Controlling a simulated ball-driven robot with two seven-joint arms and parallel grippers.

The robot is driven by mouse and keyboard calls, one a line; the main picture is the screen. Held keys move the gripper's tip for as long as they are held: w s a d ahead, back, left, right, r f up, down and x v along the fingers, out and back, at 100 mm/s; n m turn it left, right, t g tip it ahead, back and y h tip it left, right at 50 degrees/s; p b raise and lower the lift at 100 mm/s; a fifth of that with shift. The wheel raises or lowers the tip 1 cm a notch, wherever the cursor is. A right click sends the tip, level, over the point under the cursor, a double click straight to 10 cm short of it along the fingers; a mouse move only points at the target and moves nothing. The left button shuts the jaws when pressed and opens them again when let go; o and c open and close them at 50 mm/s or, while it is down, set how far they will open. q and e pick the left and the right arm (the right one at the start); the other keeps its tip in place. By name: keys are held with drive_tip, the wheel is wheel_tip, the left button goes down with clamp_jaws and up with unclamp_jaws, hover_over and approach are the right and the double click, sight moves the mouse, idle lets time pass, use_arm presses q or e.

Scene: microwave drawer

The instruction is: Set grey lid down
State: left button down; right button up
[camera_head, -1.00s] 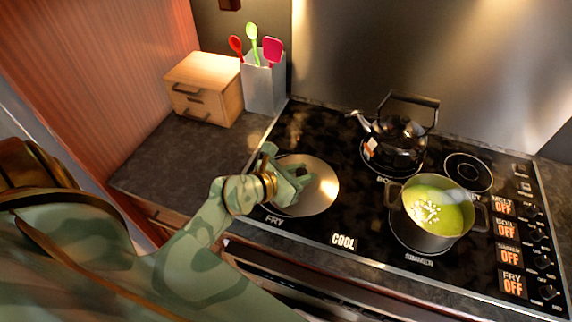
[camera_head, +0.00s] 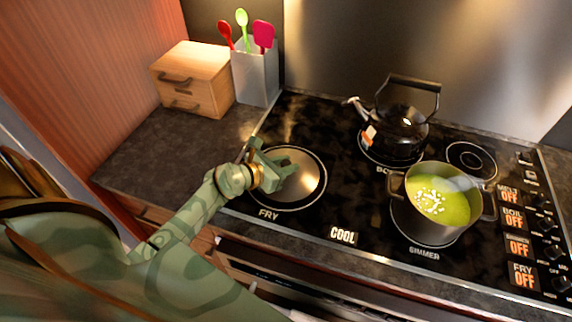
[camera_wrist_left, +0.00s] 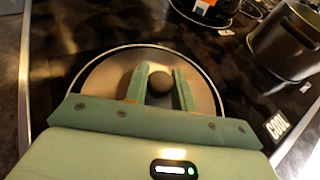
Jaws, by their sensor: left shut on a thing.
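The grey lid (camera_head: 302,186) is a flat round metal disc with a dark knob (camera_wrist_left: 160,83), at the FRY burner on the stove's left front. My left gripper (camera_head: 282,172) reaches in from the left and is shut on the lid's knob. In the left wrist view, the two green fingers (camera_wrist_left: 160,90) stand on either side of the knob, and the lid (camera_wrist_left: 101,88) spreads out flat beneath them. The lid looks level and very low over the burner; I cannot tell whether it touches the stove. My right gripper is not in view.
A pot of green soup (camera_head: 440,208) stands on the SIMMER burner, right of the lid. A black kettle (camera_head: 402,130) stands behind it. A wooden box (camera_head: 193,82) and a utensil holder (camera_head: 256,78) stand at the back left. The dark counter (camera_head: 150,150) is clear in front of them.

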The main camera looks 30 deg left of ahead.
use_arm(q)
drive_tip(key=shift+f, duration=0.1)
drive_tip(key=c, duration=1.2)
unclamp_jaws()
drive_tip(key=shift+o, duration=0.2)
drive_tip(key=shift+s+a+r, duration=0.1)
drive_tip(key=shift+s+r, duration=0.1)
drive_tip(key=p+v, duration=0.1)
drive_tip(key=v, duration=1)
drive_tip(key=shift+s+a+r, duration=0.1)
drive_tip(key=shift+s+r, duration=0.05)
drive_tip(key=shift+s, duration=0.1)
